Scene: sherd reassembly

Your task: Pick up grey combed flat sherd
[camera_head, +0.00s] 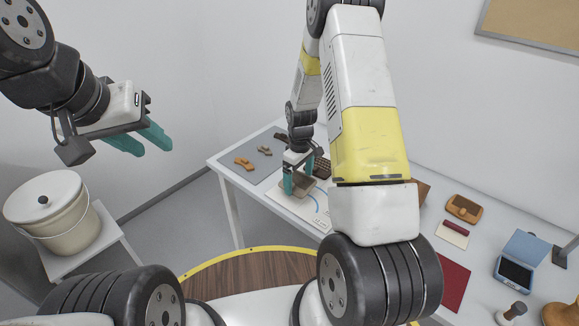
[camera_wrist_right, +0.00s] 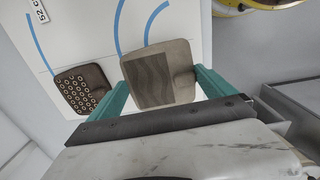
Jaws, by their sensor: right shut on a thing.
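The grey combed flat sherd (camera_wrist_right: 158,75) is a grey-brown slab with a darker panel of wavy combed lines. In the right wrist view it lies between the two teal fingers of my right gripper (camera_wrist_right: 160,79), which is shut on it at opposite edges. In the head view my right gripper (camera_head: 299,182) is low over the white sheet (camera_head: 288,205) on the table, and its fingers partly hide the sherd. I cannot tell whether the sherd touches the sheet. My left gripper (camera_head: 150,148) is open and empty, high above the floor at left.
A dark sherd with stamped rings (camera_wrist_right: 82,88) lies beside the held sherd. Blue arcs mark the sheet. Orange pieces (camera_head: 244,163) lie on a grey mat at the table's far end. A tan case (camera_head: 464,208) and blue box (camera_head: 516,272) stand at right. A lidded pot (camera_head: 52,215) stands at left.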

